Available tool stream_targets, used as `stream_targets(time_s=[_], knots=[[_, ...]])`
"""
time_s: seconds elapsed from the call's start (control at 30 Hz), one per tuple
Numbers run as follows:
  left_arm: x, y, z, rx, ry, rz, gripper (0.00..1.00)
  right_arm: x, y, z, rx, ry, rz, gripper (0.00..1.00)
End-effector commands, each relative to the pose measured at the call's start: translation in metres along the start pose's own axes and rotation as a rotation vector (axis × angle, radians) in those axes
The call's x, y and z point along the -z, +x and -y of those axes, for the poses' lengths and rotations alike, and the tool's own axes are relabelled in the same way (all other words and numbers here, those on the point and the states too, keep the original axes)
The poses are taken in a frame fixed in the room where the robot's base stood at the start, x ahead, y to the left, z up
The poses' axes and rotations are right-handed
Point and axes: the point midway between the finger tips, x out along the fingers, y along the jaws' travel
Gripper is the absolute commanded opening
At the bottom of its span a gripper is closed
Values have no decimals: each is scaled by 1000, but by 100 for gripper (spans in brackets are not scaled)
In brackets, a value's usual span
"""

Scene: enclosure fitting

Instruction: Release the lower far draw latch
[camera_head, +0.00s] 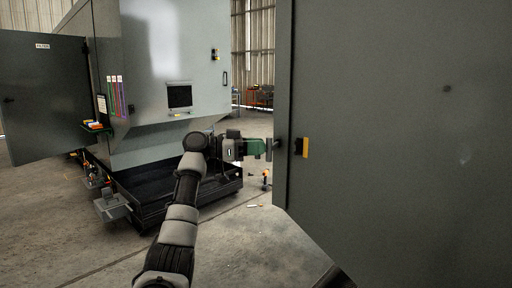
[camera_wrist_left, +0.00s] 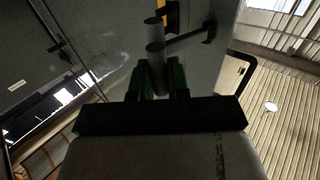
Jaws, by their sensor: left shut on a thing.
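My left gripper (camera_head: 262,148) has green fingers and is at the near edge of the large grey door panel (camera_head: 400,120) on the right. In the left wrist view the fingers (camera_wrist_left: 160,85) are shut around a grey cylindrical handle (camera_wrist_left: 155,55), which stands on a dark crossbar (camera_wrist_left: 185,41). The handle seems to be part of the draw latch; its catch is not clearly visible. My right gripper is not in view.
A big grey cabinet (camera_head: 160,60) stands behind, with a black tray base (camera_head: 215,183) and an open door (camera_head: 45,95) at left. Small items lie on the floor near the tray. The concrete floor (camera_head: 240,240) in front is mostly clear.

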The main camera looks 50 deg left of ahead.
Motion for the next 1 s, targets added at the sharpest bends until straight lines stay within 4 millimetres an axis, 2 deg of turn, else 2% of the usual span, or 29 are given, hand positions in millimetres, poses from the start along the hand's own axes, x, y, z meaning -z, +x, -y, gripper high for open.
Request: stream_targets(time_s=[0.07,0.1,0.23,0.57,0.67,1.0], knots=[[1,0,0,3,2,-4,0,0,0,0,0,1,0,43],[1,0,0,3,1,-4,23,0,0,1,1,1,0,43],[1,0,0,2,1,-3,41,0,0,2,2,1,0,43],[0,-5,0,2,1,-2,41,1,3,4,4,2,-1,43],[-2,-17,1,3,2,-1,41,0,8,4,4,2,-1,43],[-2,-83,1,3,1,-1,41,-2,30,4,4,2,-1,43]])
